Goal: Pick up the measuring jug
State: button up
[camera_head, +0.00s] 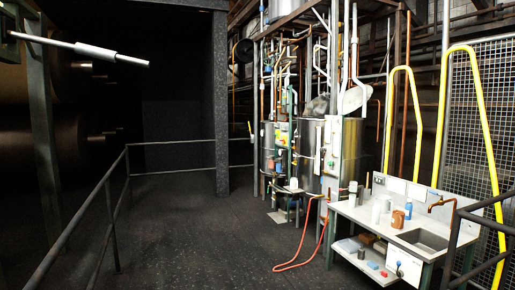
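A steel-topped counter (345,211) with a sink (424,238) stands at the right in the head view. On it are a white upright container (376,212), a brown bottle-like item (398,219) and a blue bottle (408,209). The white container may be the measuring jug, but it is too small to be sure. A small white item with a dark top (353,188) stands near the counter's back left. My gripper is not in view.
A dark floor (190,235) lies open in the middle. A red hose (300,262) lies on it by the counter. A dark railing (112,215) runs along the left. Tanks (312,155) and pipes stand behind the counter. Yellow rails (478,100) rise at the right.

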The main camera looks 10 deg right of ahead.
aim_at(294, 182)
jog(key=k, duration=0.45)
jog(key=u, duration=0.05)
jog(key=i, duration=5.55)
jog(key=z, duration=0.25)
jog(key=i, duration=1.6)
jog(key=z, duration=0.4)
jog(key=i, duration=1.7)
jog(key=z, duration=0.4)
jog(key=i, duration=1.8)
jog(key=z, duration=0.25)
